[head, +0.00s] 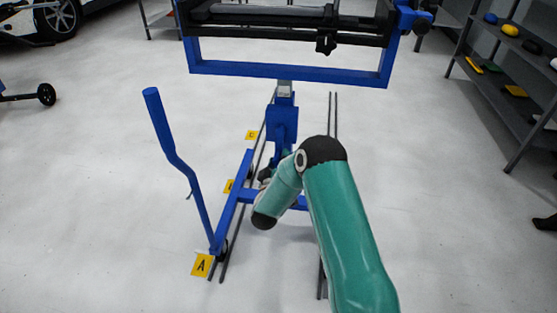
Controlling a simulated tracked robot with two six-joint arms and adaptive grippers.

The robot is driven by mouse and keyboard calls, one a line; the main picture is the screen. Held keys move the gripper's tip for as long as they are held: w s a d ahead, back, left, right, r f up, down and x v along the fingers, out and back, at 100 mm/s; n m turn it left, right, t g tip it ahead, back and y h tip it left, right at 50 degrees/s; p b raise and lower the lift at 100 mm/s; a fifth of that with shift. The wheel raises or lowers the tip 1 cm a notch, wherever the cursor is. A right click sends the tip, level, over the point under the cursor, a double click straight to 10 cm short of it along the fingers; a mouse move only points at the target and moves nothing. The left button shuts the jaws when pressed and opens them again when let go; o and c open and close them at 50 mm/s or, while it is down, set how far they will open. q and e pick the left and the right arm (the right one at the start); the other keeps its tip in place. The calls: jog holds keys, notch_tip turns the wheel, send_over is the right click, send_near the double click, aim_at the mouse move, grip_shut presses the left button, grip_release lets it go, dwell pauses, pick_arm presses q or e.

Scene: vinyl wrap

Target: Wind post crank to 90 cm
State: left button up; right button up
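The blue post (284,120) stands upright in the middle of the head view and carries a wide blue frame at its top. A small light label (285,87) sits near the top of the post; I cannot read a height on it. My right arm comes in from the lower right and bends toward the lower post. My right gripper (266,176) is a small dark shape beside the lower post, mostly hidden by my wrist. Its fingers cannot be made out. The crank is not clearly visible; I cannot tell whether the gripper touches it. My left gripper is out of view.
The blue frame (290,73) holds a dark roller unit. A blue handle bar (172,155) rises at left from the wheeled base (232,205). Floor rails run beside yellow markers, one lettered A (202,265). A grey shelf (500,95) stands right.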

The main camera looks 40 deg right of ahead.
jog(key=shift+a, duration=0.1)
jog(key=shift+s+a, duration=0.25)
jog(key=shift+a, duration=0.2)
jog(key=v, duration=1.1)
jog(key=shift+f, duration=0.1)
